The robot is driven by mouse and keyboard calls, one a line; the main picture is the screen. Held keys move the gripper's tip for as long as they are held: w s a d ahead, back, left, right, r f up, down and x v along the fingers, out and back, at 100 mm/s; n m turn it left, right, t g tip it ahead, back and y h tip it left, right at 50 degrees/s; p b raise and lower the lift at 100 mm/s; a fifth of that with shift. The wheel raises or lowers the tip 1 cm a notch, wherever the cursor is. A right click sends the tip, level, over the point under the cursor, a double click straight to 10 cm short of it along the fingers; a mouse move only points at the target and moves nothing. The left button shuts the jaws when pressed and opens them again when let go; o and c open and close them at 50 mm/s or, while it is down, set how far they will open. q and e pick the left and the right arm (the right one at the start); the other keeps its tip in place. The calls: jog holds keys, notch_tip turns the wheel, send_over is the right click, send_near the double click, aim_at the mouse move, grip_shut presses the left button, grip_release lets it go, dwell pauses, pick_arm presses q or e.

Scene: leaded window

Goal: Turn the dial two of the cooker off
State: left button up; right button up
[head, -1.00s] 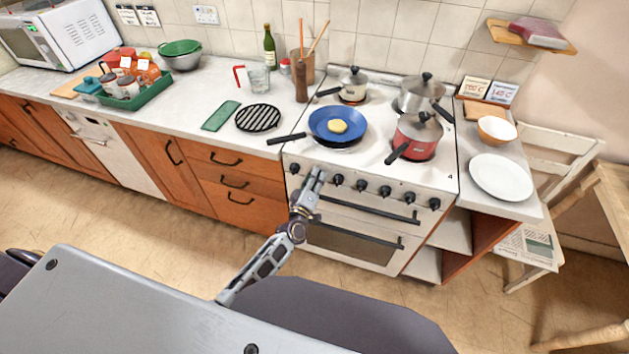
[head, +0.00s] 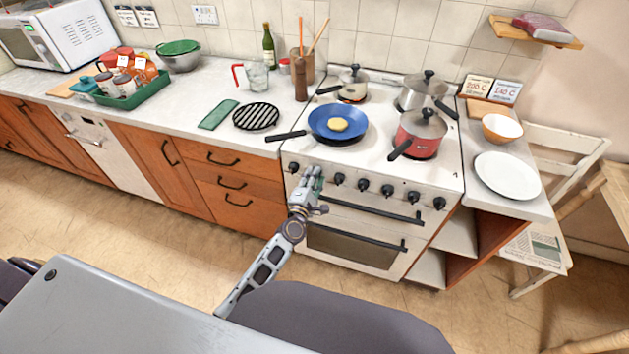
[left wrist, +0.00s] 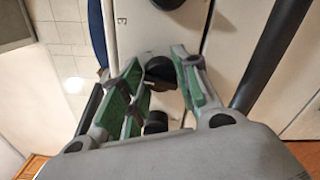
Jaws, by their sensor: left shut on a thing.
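The white cooker (head: 375,228) has a row of black dials along its front panel. My left gripper (head: 313,172) is at the panel, right of the leftmost dial (head: 294,167), and hides the dial behind it. By the spacing, that is dial two. In the left wrist view, dial two (left wrist: 160,70) sits between the green-padded fingers of the left gripper (left wrist: 158,62), which is shut on it. Another dial (left wrist: 166,4) shows beyond it, near a printed 3. A further dial (left wrist: 155,121) shows below. The pointer of dial two cannot be read. My right gripper is not in view.
A red pot (head: 421,142) and two other pots stand on the hob. The oven handle (head: 375,211) runs below the dials.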

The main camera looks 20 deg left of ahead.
pick_arm(q)
jog(key=shift+n+b, duration=0.3)
jog(key=shift+n, duration=0.7)
jog(key=o, duration=0.6)
jog(key=shift+c, duration=0.2)
jog(key=o, duration=0.5)
jog(key=shift+c, duration=0.2)
jog(key=shift+s, duration=0.15)
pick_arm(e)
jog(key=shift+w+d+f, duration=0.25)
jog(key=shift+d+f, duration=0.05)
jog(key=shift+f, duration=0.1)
